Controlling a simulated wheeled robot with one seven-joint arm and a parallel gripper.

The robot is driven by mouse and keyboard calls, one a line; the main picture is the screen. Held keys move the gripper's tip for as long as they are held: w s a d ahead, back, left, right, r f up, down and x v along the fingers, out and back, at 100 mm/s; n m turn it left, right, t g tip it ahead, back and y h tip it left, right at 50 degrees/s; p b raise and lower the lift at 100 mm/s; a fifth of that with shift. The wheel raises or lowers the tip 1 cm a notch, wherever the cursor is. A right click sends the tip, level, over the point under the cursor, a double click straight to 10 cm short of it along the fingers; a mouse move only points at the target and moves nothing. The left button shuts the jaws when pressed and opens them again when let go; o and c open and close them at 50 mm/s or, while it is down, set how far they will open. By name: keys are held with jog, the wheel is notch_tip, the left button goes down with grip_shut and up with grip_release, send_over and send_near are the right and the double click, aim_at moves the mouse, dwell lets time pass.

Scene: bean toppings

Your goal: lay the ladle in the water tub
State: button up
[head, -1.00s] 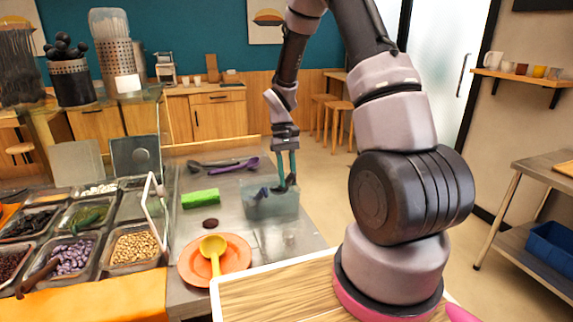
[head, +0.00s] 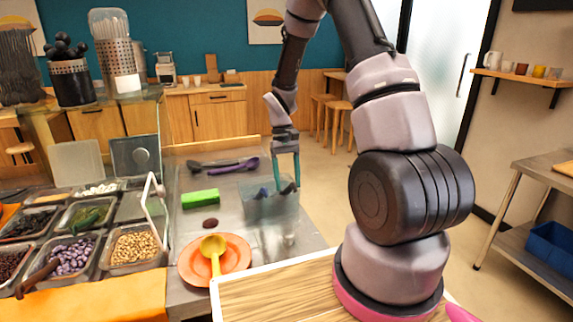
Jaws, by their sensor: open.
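The clear water tub (head: 258,207) stands on the steel counter, right of the green block. My gripper (head: 286,182) is over the tub, pointing down, with its two teal fingers spread apart. A dark ladle-like piece (head: 288,189) shows between and below the fingertips, at the tub. Another dark bluish piece (head: 262,194) shows at the tub's left part. Whether these are one utensil or two I cannot tell. A yellow ladle (head: 213,254) lies on an orange plate (head: 240,262) in front. A purple ladle (head: 236,166) lies on the counter behind the tub.
A green block (head: 201,199) and a small dark oval thing (head: 211,223) lie left of the tub. A dark utensil (head: 204,165) lies at the back. Topping pans, including one of tan beans (head: 133,247), fill the left. A wooden board (head: 280,292) is in front.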

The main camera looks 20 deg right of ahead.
jog(key=v, duration=1)
jog(key=shift+r, duration=0.25)
jog(key=shift+w, duration=0.1)
jog(key=s+r+m+t, duration=0.2)
jog(key=s+r+t, duration=0.35)
jog(key=r, duration=0.85)
jog(key=s+r+m+t+y, duration=0.1)
jog(key=s+r+t, duration=0.1)
jog(key=s+r, duration=0.3)
jog(key=s+r+m+t, duration=0.1)
jog(key=s+r+t, duration=0.2)
jog(key=s, duration=0.6)
jog(key=shift+s+a+r+t+y, duration=0.35)
jog(key=shift+r+y, duration=0.05)
jog(key=shift+r, duration=0.45)
jog(key=shift+a, duration=0.1)
